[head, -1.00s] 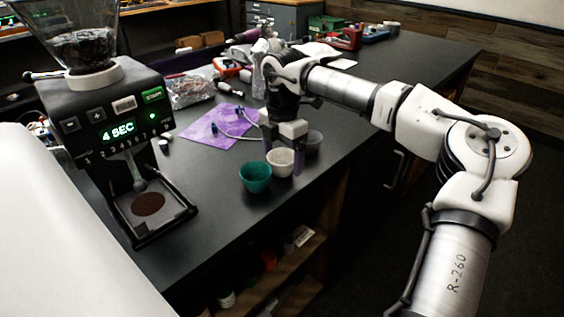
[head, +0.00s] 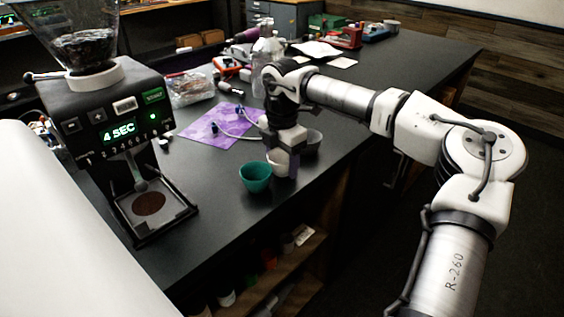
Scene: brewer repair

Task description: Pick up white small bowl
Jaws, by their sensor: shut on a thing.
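The white small bowl (head: 279,160) is on the dark counter near its front edge, just right of the teal bowl (head: 255,177). Most of it is hidden by my gripper (head: 284,165), which is right over it, fingers pointing down. The gripper is shut on the white small bowl, with a finger showing at its right side. I cannot tell whether the bowl touches the counter. A grey bowl (head: 312,143) stands close behind on the right, partly hidden by the gripper.
A grinder (head: 115,120) showing "4 SEC" stands at the left. A purple sheet (head: 218,124) with a cable lies behind the bowls. A clear bottle (head: 262,70) and tools are farther back. The counter between grinder and bowls is clear.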

